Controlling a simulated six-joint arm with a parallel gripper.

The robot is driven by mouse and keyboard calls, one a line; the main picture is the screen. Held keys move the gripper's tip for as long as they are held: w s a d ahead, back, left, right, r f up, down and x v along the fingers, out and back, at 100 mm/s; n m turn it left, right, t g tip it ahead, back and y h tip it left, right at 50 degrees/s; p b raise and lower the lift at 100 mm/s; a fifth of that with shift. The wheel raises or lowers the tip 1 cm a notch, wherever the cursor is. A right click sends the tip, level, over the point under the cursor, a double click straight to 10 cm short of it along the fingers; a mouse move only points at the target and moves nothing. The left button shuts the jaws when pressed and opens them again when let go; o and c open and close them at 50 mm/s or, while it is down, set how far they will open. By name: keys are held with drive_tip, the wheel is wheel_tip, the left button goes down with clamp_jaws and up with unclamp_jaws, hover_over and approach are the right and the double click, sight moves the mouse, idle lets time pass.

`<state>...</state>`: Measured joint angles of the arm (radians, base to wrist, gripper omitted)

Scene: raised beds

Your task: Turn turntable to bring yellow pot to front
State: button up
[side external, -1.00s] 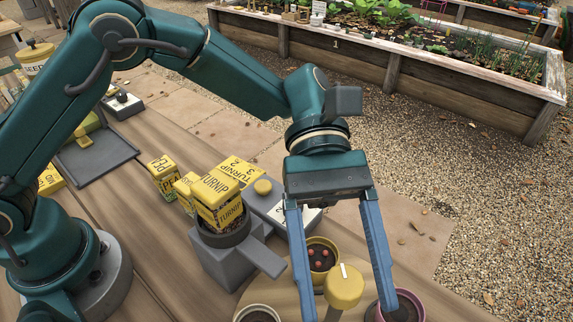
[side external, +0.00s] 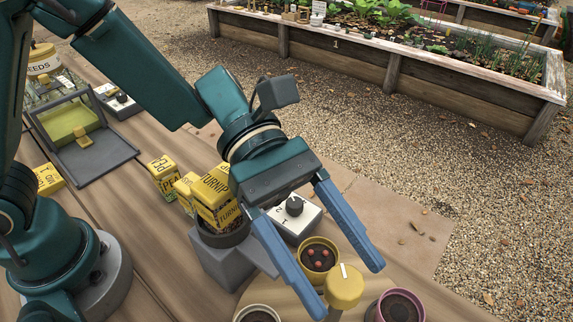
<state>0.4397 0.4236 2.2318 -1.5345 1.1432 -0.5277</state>
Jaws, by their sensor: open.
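The turntable (side external: 279,297) is a pale wooden disc at the bottom of the view, partly cut off. The yellow pot (side external: 319,262), with dark soil and several reddish balls, stands on its far side. A pale pot (side external: 257,315) is at its front left and a pink pot (side external: 400,307) at its right. A yellow knob (side external: 344,287) with a white mark rises at the turntable's middle. My gripper (side external: 347,288) is open, with one blue finger on each side of the knob in the picture. I cannot tell whether either finger touches it.
A grey holder (side external: 218,265) with yellow turnip seed packets (side external: 214,195) stands left of the turntable. Behind is a white box with a black dial (side external: 294,208). A grey tray (side external: 95,155) lies farther left. Gravel and raised beds lie beyond the bench.

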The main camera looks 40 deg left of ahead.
drive_tip(key=a+r, duration=0.3)
drive_tip(key=r, duration=0.9)
drive_tip(key=s+a+m+t+y, duration=0.2)
drive_tip(key=a+m+t+y, duration=0.7)
drive_tip(key=a, duration=1.3)
drive_tip(key=m+y, duration=0.3)
drive_tip(key=m, duration=0.2)
drive_tip(key=shift+s+a+m+y, duration=0.3)
drive_tip(key=shift+m+y, duration=0.1)
